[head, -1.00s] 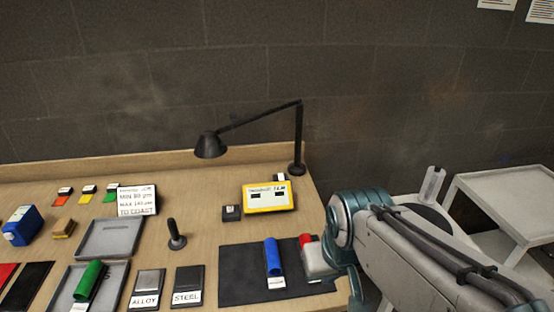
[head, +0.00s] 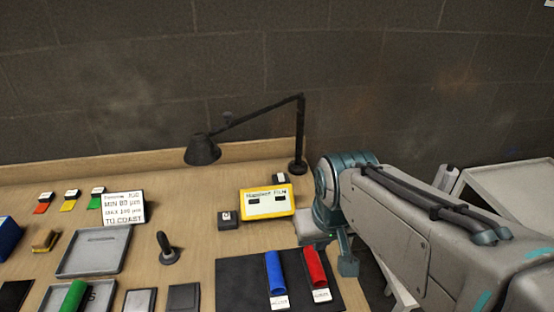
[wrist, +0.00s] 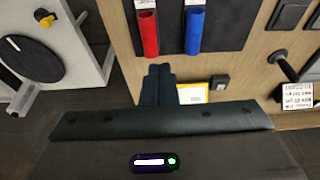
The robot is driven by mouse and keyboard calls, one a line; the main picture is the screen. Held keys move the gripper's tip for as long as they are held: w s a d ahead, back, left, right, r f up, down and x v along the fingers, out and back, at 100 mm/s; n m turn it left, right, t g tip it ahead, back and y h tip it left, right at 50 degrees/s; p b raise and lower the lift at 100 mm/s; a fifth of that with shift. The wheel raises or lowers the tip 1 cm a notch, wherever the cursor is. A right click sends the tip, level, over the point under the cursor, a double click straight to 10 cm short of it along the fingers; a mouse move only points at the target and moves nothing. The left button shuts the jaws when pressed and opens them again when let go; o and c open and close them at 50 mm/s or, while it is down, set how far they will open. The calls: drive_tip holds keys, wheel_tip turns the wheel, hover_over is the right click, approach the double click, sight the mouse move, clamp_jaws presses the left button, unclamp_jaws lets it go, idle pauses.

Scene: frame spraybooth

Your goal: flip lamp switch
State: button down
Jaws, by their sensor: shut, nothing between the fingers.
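A black desk lamp (head: 203,150) stands at the back right of the bench, its shade tilted down to the left. A small black box with a white mark (head: 228,219) sits left of the yellow gauge; it also shows in the wrist view (wrist: 219,83). Another small dark piece with a white label (head: 281,178) lies beside the lamp's base. I cannot tell which is the switch. My gripper (wrist: 158,75) is shut and empty, over the bench near the yellow gauge, left of the box in the wrist view.
The yellow gauge (head: 267,202) stands before the lamp. Blue (head: 275,272) and red (head: 316,267) cylinders lie on a black mat (head: 240,285). A black upright knob (head: 167,249) and grey tray (head: 95,251) are left. A white cart (head: 515,195) stands right.

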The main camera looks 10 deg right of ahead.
drive_tip(key=w+r, duration=0.3)
drive_tip(key=w, duration=1.9)
drive_tip(key=w+d+f, duration=0.1)
drive_tip(key=w+f, duration=0.3)
drive_tip(key=w, duration=0.6)
drive_tip(key=w+d+f+t, duration=0.1)
drive_tip(key=w+f, duration=0.2)
drive_tip(key=w, duration=0.6)
drive_tip(key=shift+w+f+p, duration=0.35)
drive_tip(key=shift+f+p, duration=0.05)
drive_tip(key=p, duration=0.4)
hover_over(283, 175)
wheel_tip(283, 175, down, 12)
drive_tip(key=shift+r, duration=0.15)
drive_tip(key=shift+w+f, duration=0.1)
drive_tip(key=shift+f, duration=0.65)
